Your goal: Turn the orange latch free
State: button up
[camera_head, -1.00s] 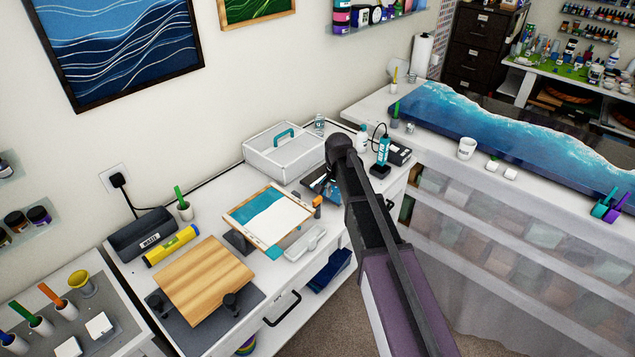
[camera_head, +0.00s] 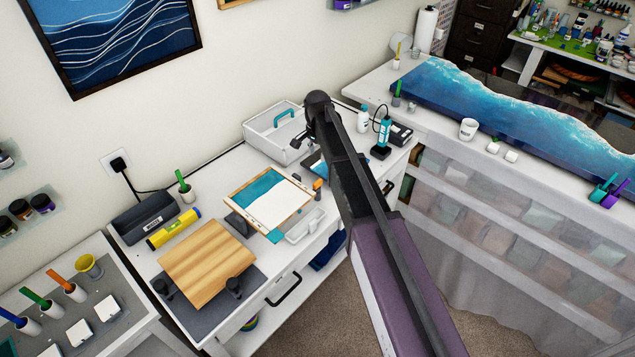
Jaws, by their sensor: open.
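A small orange piece (camera_head: 318,184), which looks like the orange latch, shows by the right edge of a tilted wood-framed panel (camera_head: 266,204) with a teal and white face. It is too small to tell which way it is turned. My arm reaches up from the bottom right, with its dark end over the back of the bench. My gripper (camera_head: 298,138) shows partly as small dark parts left of the arm, in front of the white box (camera_head: 262,137). It is open, apart from the orange piece and above and left of it. The arm hides part of the bench beside the latch.
A wooden board (camera_head: 207,262) on a dark mat, a yellow roll (camera_head: 173,229) and a white tray (camera_head: 305,226) stand on the bench. A teal bottle (camera_head: 383,135) stands right of my arm. A long blue resin slab (camera_head: 500,110) lies on the right counter.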

aim_at(318, 181)
jog(key=shift+f+b, duration=6.65)
jog(key=shift+f, duration=0.1)
